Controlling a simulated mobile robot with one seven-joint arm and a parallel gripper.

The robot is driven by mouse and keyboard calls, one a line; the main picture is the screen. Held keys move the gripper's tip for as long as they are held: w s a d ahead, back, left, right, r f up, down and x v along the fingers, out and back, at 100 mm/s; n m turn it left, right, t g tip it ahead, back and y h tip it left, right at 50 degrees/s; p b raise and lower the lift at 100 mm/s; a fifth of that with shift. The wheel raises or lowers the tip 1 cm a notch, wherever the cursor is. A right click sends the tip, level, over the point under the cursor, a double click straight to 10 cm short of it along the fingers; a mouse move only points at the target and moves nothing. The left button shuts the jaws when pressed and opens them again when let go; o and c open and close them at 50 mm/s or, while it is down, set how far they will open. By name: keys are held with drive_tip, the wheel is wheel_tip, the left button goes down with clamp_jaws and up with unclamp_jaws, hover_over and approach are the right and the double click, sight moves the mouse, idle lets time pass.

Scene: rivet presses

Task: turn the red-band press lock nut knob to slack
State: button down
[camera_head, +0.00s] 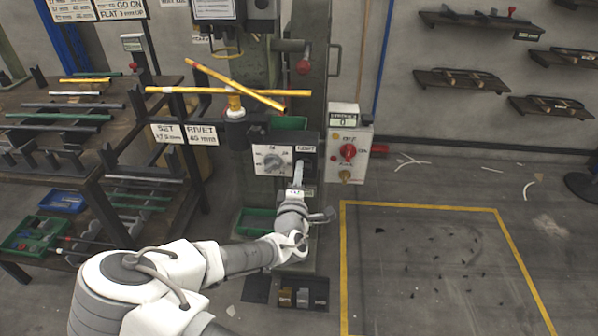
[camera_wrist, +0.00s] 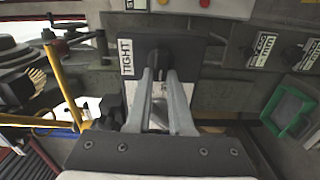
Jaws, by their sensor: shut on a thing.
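The press (camera_head: 312,90) is a tall green-grey machine in the middle of the head view. A dark round knob (camera_wrist: 160,58) sits on a dark plate in the wrist view, beside a white TIGHT label (camera_wrist: 126,57). A matching label (camera_head: 306,149) shows on the press front in the head view, just above my gripper (camera_head: 299,170). In the wrist view my gripper (camera_wrist: 161,76) is shut on the knob, one finger on each side. The fingers hide part of the knob, and its pointer and any slack label are not readable. I cannot make out a red band.
A dial panel (camera_head: 272,160) sits left of my gripper. A control box (camera_head: 348,145) with a red knob stands to the right. Yellow bars (camera_head: 222,82) cross in front of the press. A rack of rods (camera_head: 80,125) is at the left.

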drive_tip(key=shift+f+n, duration=0.1)
drive_tip(key=shift+n, duration=0.3)
drive_tip(key=c, duration=0.8)
unclamp_jaws()
drive_tip(key=s+p, duration=0.2)
drive_tip(key=s, duration=1.5)
drive_tip(key=shift+s+a+p, duration=0.25)
drive_tip(key=shift+a+p, duration=0.05)
drive_tip(key=shift+p, duration=0.05)
